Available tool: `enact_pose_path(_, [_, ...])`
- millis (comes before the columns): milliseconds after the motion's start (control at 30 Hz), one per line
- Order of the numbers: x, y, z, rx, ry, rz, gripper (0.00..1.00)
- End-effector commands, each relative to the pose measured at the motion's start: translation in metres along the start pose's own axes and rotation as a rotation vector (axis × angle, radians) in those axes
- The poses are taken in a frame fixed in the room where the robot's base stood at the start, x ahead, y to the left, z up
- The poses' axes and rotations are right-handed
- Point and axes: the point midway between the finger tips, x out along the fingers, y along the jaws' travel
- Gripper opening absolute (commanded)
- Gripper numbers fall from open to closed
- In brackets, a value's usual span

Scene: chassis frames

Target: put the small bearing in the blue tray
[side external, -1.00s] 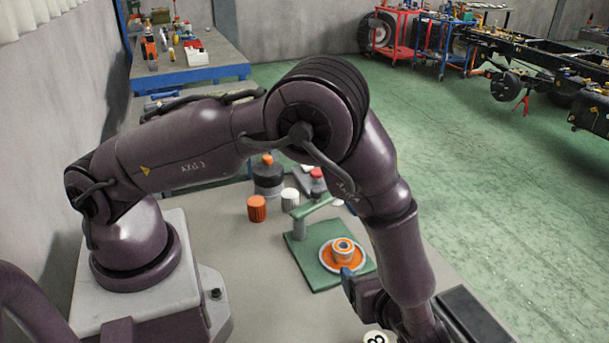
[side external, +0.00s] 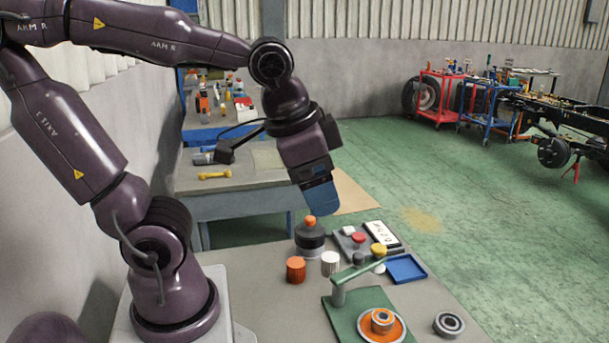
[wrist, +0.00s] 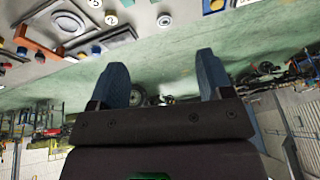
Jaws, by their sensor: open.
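Two ring-shaped bearings show in the side external view. One bearing (side external: 382,317) sits on an orange disc (side external: 368,329) on the green fixture (side external: 342,318); it looks slightly smaller. The other bearing (side external: 449,324) lies flat on the bench to the right. I cannot be sure which is the small one. The blue tray (side external: 406,268) lies at the bench's right edge and looks empty. My gripper (side external: 321,198) is raised above the back of the bench, well apart from both bearings and the tray. In the wrist view my gripper (wrist: 163,72) has its blue fingers wide apart, with nothing between them.
An orange ribbed cap (side external: 295,270), a white ribbed cap (side external: 330,263) and a dark round pot (side external: 309,238) stand behind the fixture. A grey board (side external: 352,240) with small parts lies beside the tray. The fixture's green arm (side external: 362,268) sticks up towards the tray.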

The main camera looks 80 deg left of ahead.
Motion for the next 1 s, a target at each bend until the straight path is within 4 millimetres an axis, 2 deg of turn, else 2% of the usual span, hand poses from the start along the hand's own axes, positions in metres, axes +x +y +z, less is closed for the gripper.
enact_pose_path(133, [-0.013,-0.001,0.010,-0.114,0.108,0.027,0.73])
enact_pose_path(167, [-0.014,-0.001,0.011,-0.125,0.120,0.030,0.78])
enact_pose_path(200, [-0.015,-0.001,0.012,-0.137,0.131,0.034,0.78])
enact_pose_path(700, [-0.015,-0.001,0.013,-0.148,0.131,0.037,0.78])
enact_pose_path(867, [0.007,0.003,0.013,-0.143,0.021,0.041,0.78])
enact_pose_path(933, [0.023,0.015,0.008,-0.171,-0.043,0.093,0.78])
enact_pose_path(1000, [0.043,0.035,-0.006,-0.221,-0.068,0.181,0.78])
